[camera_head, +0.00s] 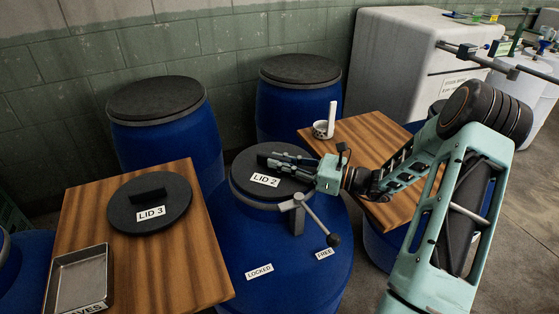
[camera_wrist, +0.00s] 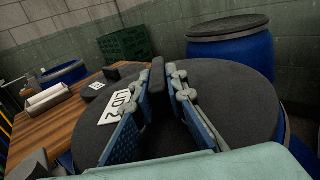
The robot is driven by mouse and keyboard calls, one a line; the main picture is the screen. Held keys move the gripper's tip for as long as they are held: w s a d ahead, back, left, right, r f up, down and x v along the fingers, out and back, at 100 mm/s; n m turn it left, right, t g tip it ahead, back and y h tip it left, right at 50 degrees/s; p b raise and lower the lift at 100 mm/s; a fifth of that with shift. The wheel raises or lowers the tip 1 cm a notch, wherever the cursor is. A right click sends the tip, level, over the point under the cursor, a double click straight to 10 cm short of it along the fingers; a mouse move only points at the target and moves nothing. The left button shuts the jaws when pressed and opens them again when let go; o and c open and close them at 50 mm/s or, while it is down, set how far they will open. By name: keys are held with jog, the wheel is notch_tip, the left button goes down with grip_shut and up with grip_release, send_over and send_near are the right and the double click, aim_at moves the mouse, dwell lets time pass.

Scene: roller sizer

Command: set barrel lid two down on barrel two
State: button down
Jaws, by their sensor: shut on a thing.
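Lid two (camera_head: 247,163), a dark round disc with a white "LID 2" label, is over the mouth of blue barrel two (camera_head: 290,255). It looks roughly level and centred; I cannot tell whether it rests fully on the rim. My gripper (camera_head: 272,160) reaches in from the right, above the lid. In the wrist view my gripper (camera_wrist: 165,82) has its blue-grey fingers on both sides of the lid's dark bar handle (camera_wrist: 157,75). Lid two (camera_wrist: 225,100) fills much of that view, its label at the left finger. The fingers hide part of the handle.
A clamp lever (camera_head: 318,218) on barrel two points towards the "FREE" label (camera_head: 324,254), away from "LOCKED" (camera_head: 259,271). Lid three (camera_head: 125,205) and a metal tray (camera_head: 75,280) lie on the left wooden board (camera_head: 190,255). Two lidded blue barrels (camera_head: 165,140) (camera_head: 290,110) stand behind.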

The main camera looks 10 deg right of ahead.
jog(key=c, duration=1.9)
grip_release()
jog(key=shift+c, duration=0.2)
jog(key=shift+r, duration=0.15)
jog(key=v, duration=1.2)
jog(key=shift+r, duration=0.4)
